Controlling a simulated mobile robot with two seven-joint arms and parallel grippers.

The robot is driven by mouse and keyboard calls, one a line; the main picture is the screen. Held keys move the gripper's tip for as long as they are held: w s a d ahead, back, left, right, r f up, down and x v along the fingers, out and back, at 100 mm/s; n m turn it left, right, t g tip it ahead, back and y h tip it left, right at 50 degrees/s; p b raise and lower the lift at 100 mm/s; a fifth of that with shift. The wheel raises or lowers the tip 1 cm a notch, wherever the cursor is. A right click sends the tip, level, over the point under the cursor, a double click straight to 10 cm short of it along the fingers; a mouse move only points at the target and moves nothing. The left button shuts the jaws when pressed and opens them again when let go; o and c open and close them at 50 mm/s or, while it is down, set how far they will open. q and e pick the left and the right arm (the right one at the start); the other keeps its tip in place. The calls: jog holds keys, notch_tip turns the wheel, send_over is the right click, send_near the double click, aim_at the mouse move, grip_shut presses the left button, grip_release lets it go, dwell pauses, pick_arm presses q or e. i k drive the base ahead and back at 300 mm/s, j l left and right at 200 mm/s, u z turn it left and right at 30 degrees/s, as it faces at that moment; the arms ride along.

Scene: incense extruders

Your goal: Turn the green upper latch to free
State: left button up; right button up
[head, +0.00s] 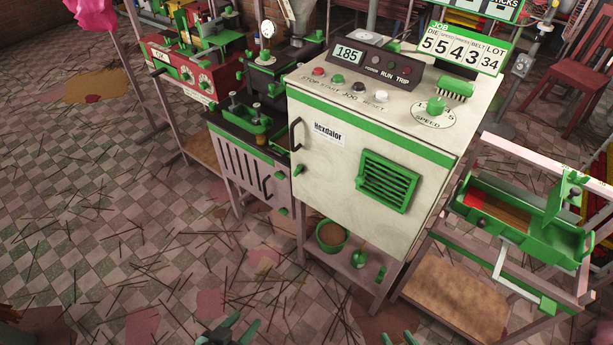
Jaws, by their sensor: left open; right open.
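A slotted pale guard door (240,165) stands low on the left side of the Hexdalor cabinet. Two small green latches sit on its right edge: the upper latch (283,183) and the lower latch (283,211). A dark handle (265,186) is beside them. The latches are too small for me to tell how they are turned. My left gripper (242,325) is open and empty at the bottom edge, below the door and apart from it. My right gripper (398,339) barely shows at the bottom edge, open, away from the latches.
The cream Hexdalor cabinet (335,165) juts out right of the slotted door, with its own green latch (298,170) and dark handle (295,134). A green trough (515,220) is at right. The floor at left has scattered sticks.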

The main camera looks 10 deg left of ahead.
aim_at(280, 174)
jog(key=i+j+z, duration=0.1)
jog(key=j+z, duration=0.8)
jog(key=j, duration=0.8)
jog(key=j+z, duration=0.2)
jog(key=j, duration=0.8)
jog(key=k, duration=0.05)
